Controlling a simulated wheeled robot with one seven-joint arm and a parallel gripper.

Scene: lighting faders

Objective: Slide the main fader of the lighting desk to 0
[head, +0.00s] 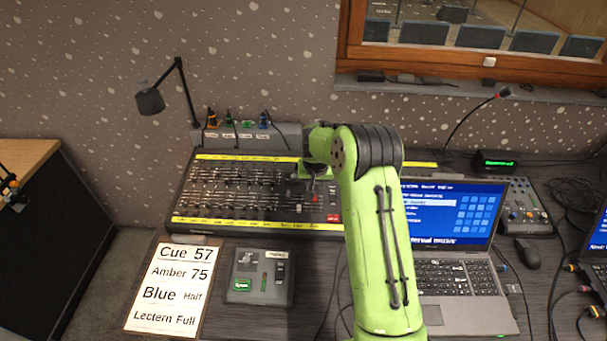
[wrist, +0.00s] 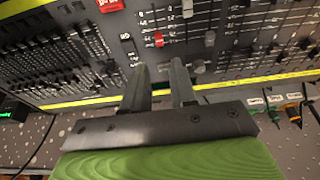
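The lighting desk (head: 240,192) is a long black console with rows of faders and yellow label strips. A red fader cap (head: 315,199) stands out near its right section; in the wrist view the red cap (wrist: 157,39) sits partway along a slot with a printed scale, its numbers too small to read surely. I cannot read a label naming the main fader. My gripper (head: 314,184) is over the desk just behind the red cap. In the wrist view my gripper (wrist: 159,67) has two separated fingers with nothing between them, the red cap lying just beyond the tips.
Grey fader caps (wrist: 210,38) flank the red one. A cue sheet (head: 173,287) and a small control box (head: 260,276) lie in front of the desk. An open laptop (head: 455,240) stands right of my arm. A desk lamp (head: 152,100) rises behind left.

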